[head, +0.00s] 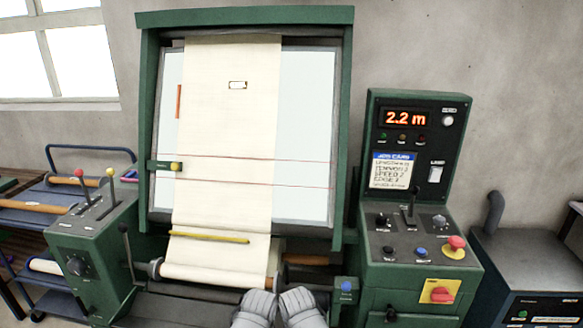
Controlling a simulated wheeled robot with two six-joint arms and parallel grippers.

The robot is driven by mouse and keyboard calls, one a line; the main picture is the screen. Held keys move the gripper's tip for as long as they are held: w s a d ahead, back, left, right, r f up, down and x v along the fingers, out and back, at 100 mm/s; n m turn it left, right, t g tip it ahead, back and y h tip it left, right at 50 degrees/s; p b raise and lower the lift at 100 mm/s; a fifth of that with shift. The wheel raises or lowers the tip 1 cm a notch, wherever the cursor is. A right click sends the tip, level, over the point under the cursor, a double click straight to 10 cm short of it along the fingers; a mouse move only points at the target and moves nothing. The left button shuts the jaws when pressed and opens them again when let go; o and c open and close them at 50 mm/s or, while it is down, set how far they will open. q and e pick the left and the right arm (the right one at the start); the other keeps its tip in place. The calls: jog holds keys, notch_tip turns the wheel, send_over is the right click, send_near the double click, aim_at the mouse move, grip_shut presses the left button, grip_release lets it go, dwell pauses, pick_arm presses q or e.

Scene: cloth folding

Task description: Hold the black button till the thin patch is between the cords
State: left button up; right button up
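A cream cloth (225,120) hangs down a lit panel in a green frame and runs onto a roll at the bottom. A small dark-outlined rectangle (238,85), apparently the thin patch, is on its upper part, above both cords. The upper red cord (300,160) and lower red cord (300,186) cross the cloth. A small dark button (388,250), apparently the black one, is on the right console beside a blue button (421,252). My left gripper (256,306) and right gripper (297,304), grey and glove-like, are side by side at the bottom centre, away from the console. Their opening is unclear.
The console display (405,118) reads 2.2 m. A red mushroom button (456,243) and a red switch (441,294) are on the right console. A yellow bar (208,237) lies across the lower cloth. A lever box (90,230) stands at left.

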dwell(0.4)
grip_shut()
dwell(1.5)
